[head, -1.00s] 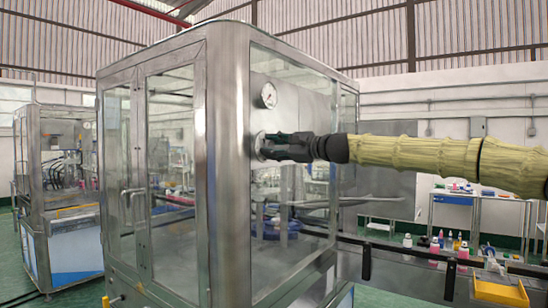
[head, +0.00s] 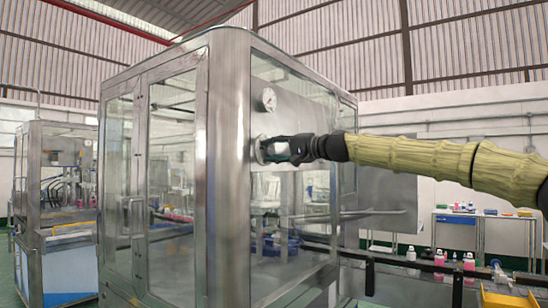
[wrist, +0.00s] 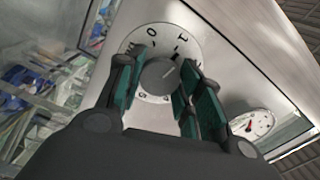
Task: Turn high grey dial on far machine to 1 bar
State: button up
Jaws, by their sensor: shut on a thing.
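The grey dial (wrist: 160,75) is a round knob in the middle of a white numbered ring (wrist: 131,42) on a steel panel. In the wrist view, a 0 and a 1 show on the ring's upper part. I cannot tell which number the knob points at. My gripper (head: 270,150) is at the dial on the machine (head: 229,180) in the head view. Its green-padded fingers lie on both sides of the knob and are shut on it. The fingers hide parts of the ring.
A white round gauge (head: 269,99) sits above the dial; a gauge with a red needle also shows in the wrist view (wrist: 252,124). The machine has glass panels and a steel corner post. A conveyor (head: 430,266) with bottles runs at the right. Another machine (head: 55,200) stands at the left.

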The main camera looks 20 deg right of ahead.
jog(key=shift+d+n+b, duration=0.1)
jog(key=shift+n+b, duration=0.25)
jog(key=shift+n, duration=0.25)
jog(key=shift+r+n, duration=0.1)
jog(key=shift+n, duration=0.2)
jog(key=o, duration=1)
jog(key=shift+w, duration=0.1)
jog(key=shift+o, duration=0.2)
jog(key=v, duration=1.2)
jog(key=shift+d, duration=0.1)
